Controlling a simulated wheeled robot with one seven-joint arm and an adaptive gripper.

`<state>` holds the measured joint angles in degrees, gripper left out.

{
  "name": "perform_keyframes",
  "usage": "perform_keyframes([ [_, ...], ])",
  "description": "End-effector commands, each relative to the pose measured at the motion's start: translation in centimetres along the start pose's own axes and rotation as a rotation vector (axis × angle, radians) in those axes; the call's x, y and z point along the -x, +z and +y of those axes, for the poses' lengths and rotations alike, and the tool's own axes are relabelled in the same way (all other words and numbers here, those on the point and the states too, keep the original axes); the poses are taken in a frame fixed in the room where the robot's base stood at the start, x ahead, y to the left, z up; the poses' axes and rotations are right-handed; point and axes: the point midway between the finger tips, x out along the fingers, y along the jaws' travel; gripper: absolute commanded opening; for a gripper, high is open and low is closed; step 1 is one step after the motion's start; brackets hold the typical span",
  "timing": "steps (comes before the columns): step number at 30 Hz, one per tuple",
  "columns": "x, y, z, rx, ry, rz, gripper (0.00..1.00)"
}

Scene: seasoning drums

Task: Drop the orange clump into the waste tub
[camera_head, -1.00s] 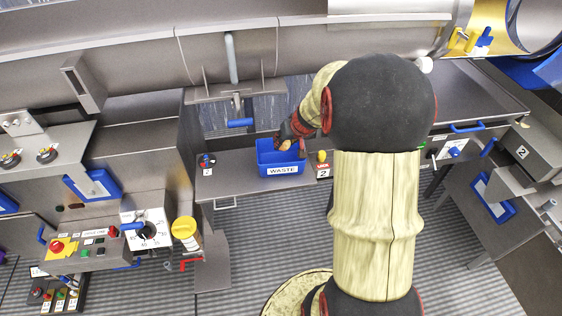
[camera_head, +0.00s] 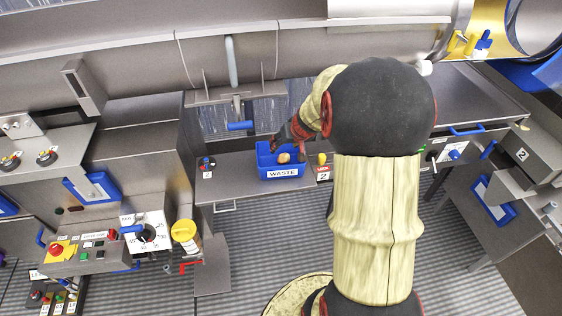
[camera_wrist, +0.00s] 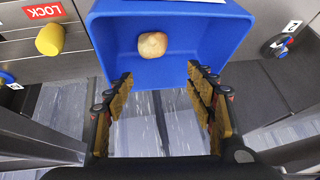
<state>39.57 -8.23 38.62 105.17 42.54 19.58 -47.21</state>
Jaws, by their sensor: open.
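The orange clump (camera_head: 284,157) is small, rounded and pale tan-orange. It is inside the blue waste tub (camera_head: 282,173), which has a white WASTE label on its front. In the wrist view the clump (camera_wrist: 152,45) shows against the tub's blue inside (camera_wrist: 205,40), apart from both fingers. My gripper (camera_wrist: 160,76) is open and empty, with its fingers spread at the tub's near edge in that view. In the head view my gripper (camera_head: 285,143) is over the back of the tub, partly hidden by my wrist.
The tub stands on a narrow metal shelf (camera_head: 235,175). A yellow knob (camera_head: 322,158) with a red LOCK label is close on its right, and a dark dial (camera_head: 207,163) is on its left. A blue-handled lever (camera_head: 240,125) hangs above and behind the tub.

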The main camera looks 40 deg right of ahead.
Motion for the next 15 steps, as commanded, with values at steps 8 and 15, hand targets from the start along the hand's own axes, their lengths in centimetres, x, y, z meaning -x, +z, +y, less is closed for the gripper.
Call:
perform_keyframes([
  [8, 4.0, -0.2, 0.0, 0.001, 0.001, 0.005, 0.55],
  [15, 8.8, -0.1, 0.0, 0.0, 0.001, 0.005, 0.55],
])
